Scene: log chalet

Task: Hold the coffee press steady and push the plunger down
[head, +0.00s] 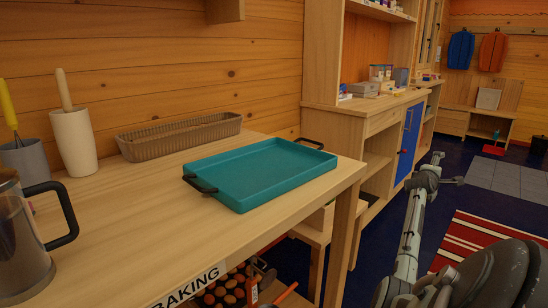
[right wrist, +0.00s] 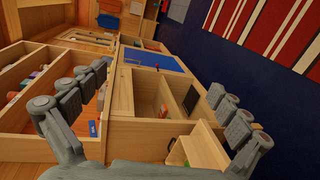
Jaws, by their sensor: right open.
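The coffee press (head: 22,245) stands upright on the wooden table at the left edge of the head view. It has a clear body with dark contents and a black handle pointing right. The left edge cuts it off, and its plunger knob is out of view. My right gripper (head: 446,178) is at the right of the head view, beyond the table and far from the press. In the right wrist view the right gripper (right wrist: 158,82) is open, with nothing between its fingers. My left gripper is not in view.
On the table (head: 110,240) are a teal tray (head: 262,172), a ribbed loaf basket (head: 180,136), a white crock (head: 74,142) and a grey cup (head: 27,160). The table is bare between press and tray. A wooden cabinet (head: 330,130) stands behind.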

